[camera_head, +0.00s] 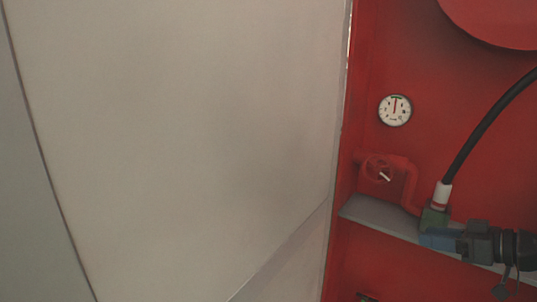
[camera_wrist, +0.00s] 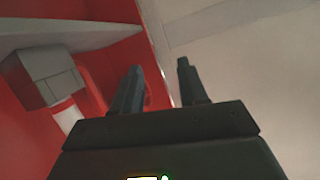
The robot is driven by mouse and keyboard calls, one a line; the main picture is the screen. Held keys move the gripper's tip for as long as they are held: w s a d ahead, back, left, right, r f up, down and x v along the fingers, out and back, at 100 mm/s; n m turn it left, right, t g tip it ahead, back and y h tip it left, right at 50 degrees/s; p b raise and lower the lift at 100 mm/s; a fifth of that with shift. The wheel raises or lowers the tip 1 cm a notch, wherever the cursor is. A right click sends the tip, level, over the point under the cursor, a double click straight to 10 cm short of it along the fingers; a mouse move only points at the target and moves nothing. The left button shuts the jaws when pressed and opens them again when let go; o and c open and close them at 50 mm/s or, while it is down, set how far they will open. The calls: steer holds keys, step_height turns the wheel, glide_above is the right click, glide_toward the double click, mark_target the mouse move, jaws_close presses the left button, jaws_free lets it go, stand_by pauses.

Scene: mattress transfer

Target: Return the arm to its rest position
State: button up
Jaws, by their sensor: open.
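My gripper (camera_wrist: 158,92) shows in the wrist view with its two dark fingers apart and nothing visible between them. The fingers point toward the edge where a red surface meets a pale panel. I cannot make out my gripper in the head view. No marker of a rest position is visible.
The pale panel (camera_head: 190,130) fills much of the head view.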

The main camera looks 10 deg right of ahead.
steer(key=s+a+f+m+h, duration=0.2)
steer(key=s+a+f, duration=0.1)
steer(key=a+f, duration=0.3)
steer(key=s+a+f+m+h, duration=0.2)
steer(key=s+a+f, duration=0.15)
steer(key=f, duration=0.45)
steer(key=s+a+f+m+g+h, duration=0.1)
steer(key=s+a+f, duration=0.2)
steer(key=s, duration=0.2)
steer(key=s+a+f+m+h, duration=0.1)
steer(key=s+a+f+h, duration=0.15)
steer(key=s, duration=0.25)
steer(key=s+a+r+n+t, duration=0.1)
steer(key=s+a+r, duration=0.4)
steer(key=s+r, duration=0.3)
steer(key=s+a+r+n+t, duration=0.1)
steer(key=s+a+r, duration=0.5)
steer(key=s, duration=0.9)
step_height(320, 180, up, 2)
steer(key=shift+s+r+t+y, duration=0.2)
steer(key=shift+t+y, duration=0.15)
steer(key=shift+t, duration=0.35)
